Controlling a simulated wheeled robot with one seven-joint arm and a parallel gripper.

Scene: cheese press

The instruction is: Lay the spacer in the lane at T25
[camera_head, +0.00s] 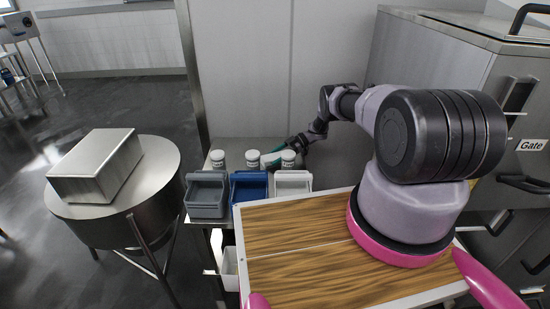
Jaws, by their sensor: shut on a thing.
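My gripper (283,149) is small and far off, at the end of my arm, behind the row of bins. I cannot make out the lane or a T25 mark in this view.
Jars (217,159) stand behind a grey bin (207,196), a blue bin (248,188) and a white bin (293,183). A wooden board (300,260) lies in front. A metal block (97,166) sits on a round steel stand (160,170) at left. A "Gate" cabinet (440,60) is at right.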

